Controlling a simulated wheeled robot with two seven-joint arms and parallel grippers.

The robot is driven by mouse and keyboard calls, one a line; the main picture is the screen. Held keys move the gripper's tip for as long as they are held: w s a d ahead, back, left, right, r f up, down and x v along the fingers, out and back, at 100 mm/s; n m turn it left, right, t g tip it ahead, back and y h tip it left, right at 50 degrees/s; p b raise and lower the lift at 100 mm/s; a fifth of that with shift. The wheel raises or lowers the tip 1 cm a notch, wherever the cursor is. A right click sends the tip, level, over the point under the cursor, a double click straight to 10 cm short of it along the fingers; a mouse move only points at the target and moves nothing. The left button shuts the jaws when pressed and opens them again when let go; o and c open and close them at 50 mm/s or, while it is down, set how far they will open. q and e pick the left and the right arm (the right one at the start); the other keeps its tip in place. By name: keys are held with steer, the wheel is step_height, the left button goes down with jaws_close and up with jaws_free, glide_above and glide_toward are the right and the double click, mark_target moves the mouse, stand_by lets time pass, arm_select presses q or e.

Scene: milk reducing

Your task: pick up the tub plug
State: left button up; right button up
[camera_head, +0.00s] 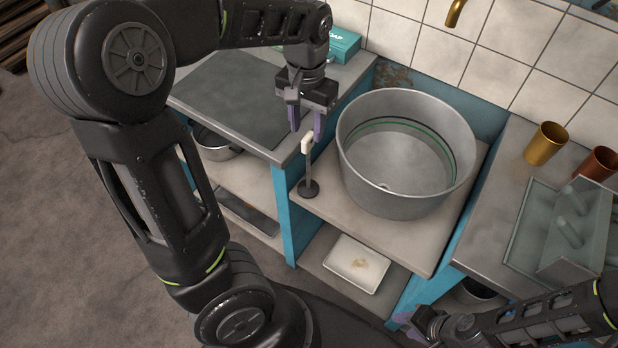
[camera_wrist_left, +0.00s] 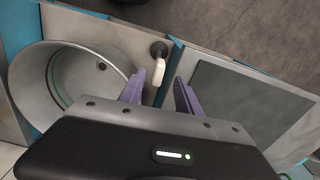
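The tub plug (camera_head: 308,186) stands upright on the light shelf, to the left of the metal tub (camera_head: 408,150). It has a round dark base, a thin rod and a white handle at its top. In the left wrist view the plug's white handle (camera_wrist_left: 160,67) shows between and beyond the purple fingers. My left gripper (camera_head: 306,126) is open and empty, its fingers pointing down at the handle's level or just above; contact cannot be told. My right gripper (camera_head: 412,322) is low at the bottom right, away from the plug, its fingers mostly hidden.
A grey counter (camera_head: 190,88) lies left of the plug, with a teal box (camera_head: 342,44) at its back. Gold (camera_head: 546,143) and copper (camera_head: 598,163) cups and a grey-green rack (camera_head: 535,215) stand on the right counter. A white tray (camera_head: 355,263) lies on the lower shelf.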

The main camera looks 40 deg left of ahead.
mark_target(308, 148)
arm_select(q)
steer(key=shift+f, duration=1.15)
steer(key=shift+d+f, duration=0.1)
steer(key=shift+f, duration=2.5)
jaws_close()
